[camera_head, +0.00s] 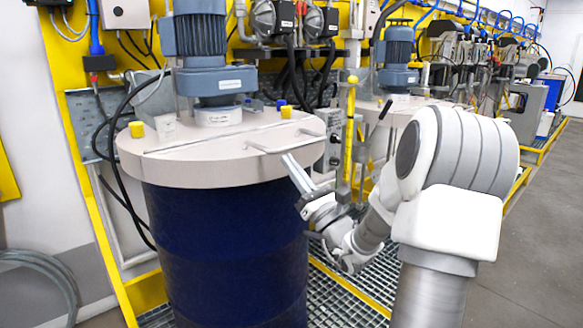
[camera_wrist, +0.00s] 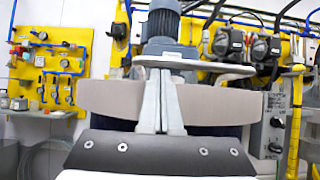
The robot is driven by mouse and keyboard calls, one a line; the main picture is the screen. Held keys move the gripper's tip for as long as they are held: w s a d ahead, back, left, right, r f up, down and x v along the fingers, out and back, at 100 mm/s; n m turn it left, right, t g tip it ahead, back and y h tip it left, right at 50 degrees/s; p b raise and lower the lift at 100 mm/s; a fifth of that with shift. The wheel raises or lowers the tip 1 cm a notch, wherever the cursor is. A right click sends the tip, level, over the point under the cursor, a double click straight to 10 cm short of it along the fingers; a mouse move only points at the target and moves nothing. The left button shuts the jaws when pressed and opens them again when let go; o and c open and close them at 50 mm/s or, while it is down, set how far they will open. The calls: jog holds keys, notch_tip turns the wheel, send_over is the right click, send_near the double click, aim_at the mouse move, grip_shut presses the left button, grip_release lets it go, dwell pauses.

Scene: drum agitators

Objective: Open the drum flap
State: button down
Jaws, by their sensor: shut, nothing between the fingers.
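A dark blue drum (camera_head: 225,255) stands upright at the centre left of the head view, topped by a thick beige lid (camera_head: 190,172). The seam across the lid marks off its front part, the flap (camera_head: 235,160). A pale bar handle (camera_head: 285,143) sits on the flap's right front edge; in the wrist view the handle (camera_wrist: 195,64) runs across just beyond my fingertips. My gripper (camera_head: 287,158) is shut and empty, with its fingertips right at the lid's edge near the handle. The fingers (camera_wrist: 160,75) point straight at it in the wrist view. I cannot tell whether they touch it. The flap lies closed.
A blue-grey motor (camera_head: 200,45) stands on the back of the lid. A yellow-handled pole (camera_head: 350,130) and another agitator drum (camera_head: 395,105) stand behind my arm. Open grey floor lies at right.

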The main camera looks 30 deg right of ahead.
jog(key=shift+r, duration=0.15)
jog(key=r+p, duration=0.2)
jog(key=p, duration=0.1)
jog(key=shift+g, duration=0.3)
jog(key=w+r+g+h+p, duration=0.15)
jog(key=r+g+p, duration=0.25)
jog(key=r+p, duration=0.55)
jog(key=w+r+g+y+p, duration=0.1)
jog(key=w+r+g+p, duration=0.35)
jog(key=p, duration=0.85)
jog(key=w+a+r+t+p, duration=0.1)
jog(key=w+a+r+p, duration=0.2)
jog(key=w+r, duration=0.8)
jog(key=w+p, duration=0.1)
jog(key=w, duration=0.3)
jog(key=shift+w+r, duration=0.25)
jog(key=shift+w, duration=0.05)
jog(key=shift+h, duration=0.25)
jog(key=shift+f, duration=0.1)
